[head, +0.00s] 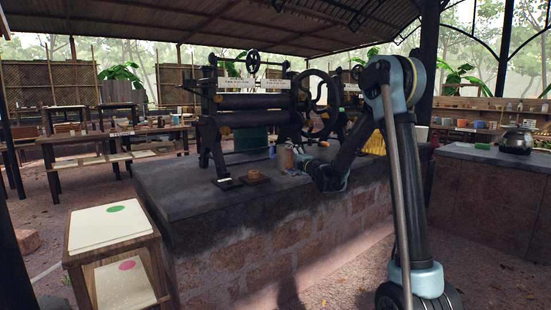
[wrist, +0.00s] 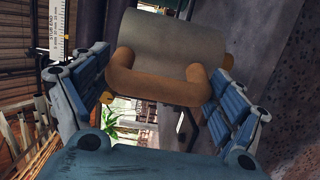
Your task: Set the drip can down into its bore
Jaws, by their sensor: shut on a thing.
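The drip can (wrist: 172,42) is a grey-brown cylinder with a thick orange-brown handle (wrist: 150,82). In the wrist view my gripper (wrist: 158,92) is shut on this handle, with a blue padded finger at each side. In the head view the can (head: 285,158) is small, at the left of my gripper (head: 296,161), over the stone counter. I cannot tell whether its base touches the counter. A low round wooden block (head: 254,176) sits on the counter at the front left of the can. Its top is too small to show a bore clearly.
The roller press (head: 255,102) stands behind the can on the counter (head: 180,178). A dark plate with a white label (head: 227,183) lies left of the wooden block. Small items (head: 272,151) stand behind the can. The counter's front left is bare.

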